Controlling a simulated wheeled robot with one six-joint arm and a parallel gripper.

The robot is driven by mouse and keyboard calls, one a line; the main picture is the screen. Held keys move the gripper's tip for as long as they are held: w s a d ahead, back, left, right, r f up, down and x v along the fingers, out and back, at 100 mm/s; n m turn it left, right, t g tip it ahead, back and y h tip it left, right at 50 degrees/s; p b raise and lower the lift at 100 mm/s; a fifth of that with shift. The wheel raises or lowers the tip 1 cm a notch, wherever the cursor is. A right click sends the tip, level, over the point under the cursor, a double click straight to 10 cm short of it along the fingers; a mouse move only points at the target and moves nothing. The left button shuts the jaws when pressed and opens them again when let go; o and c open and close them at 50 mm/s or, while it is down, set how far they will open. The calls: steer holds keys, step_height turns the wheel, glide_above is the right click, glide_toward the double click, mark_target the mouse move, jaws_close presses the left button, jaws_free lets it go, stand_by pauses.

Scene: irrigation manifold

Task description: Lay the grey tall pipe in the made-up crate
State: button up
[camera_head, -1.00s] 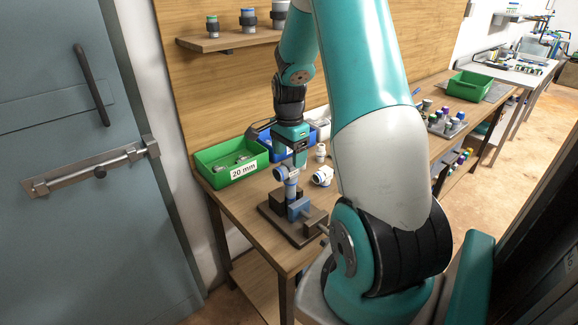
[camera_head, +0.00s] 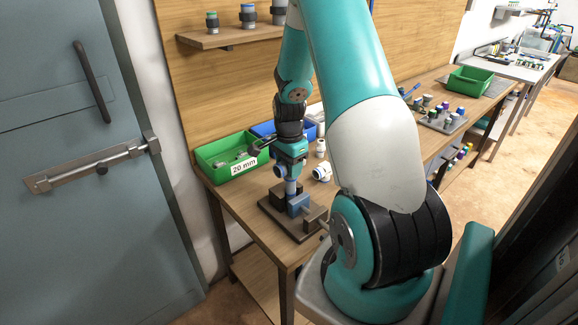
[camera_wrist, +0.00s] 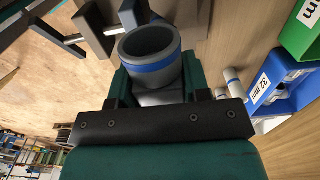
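A grey pipe piece with a blue band (camera_wrist: 150,58) shows in the wrist view, its round open end facing the camera, between the dark green sides of my gripper. A short grey part of the pipe (camera_head: 290,187) shows below the gripper, upright at the vise; the rest is hidden. Whether the fingers press on it is not clear. I cannot tell which container is the made-up crate; an apparently empty green crate (camera_head: 470,82) stands far along the bench.
A green bin marked 20 mm (camera_head: 222,170) and a blue bin (camera_head: 262,130), marked 32 mm in the wrist view (camera_wrist: 272,92), stand behind the vise. White fittings (camera_head: 321,172) lie beside it. A tray of coloured fittings (camera_head: 440,118) is farther right. Banded pipes (camera_head: 248,14) stand on the shelf.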

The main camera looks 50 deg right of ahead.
steer(key=c, duration=0.5)
step_height(320, 180, up, 15)
steer(key=p, duration=1.1)
steer(key=shift+p, duration=0.35)
stand_by(0.8)
steer(key=shift+c, duration=0.5)
steer(key=shift+r, duration=0.15)
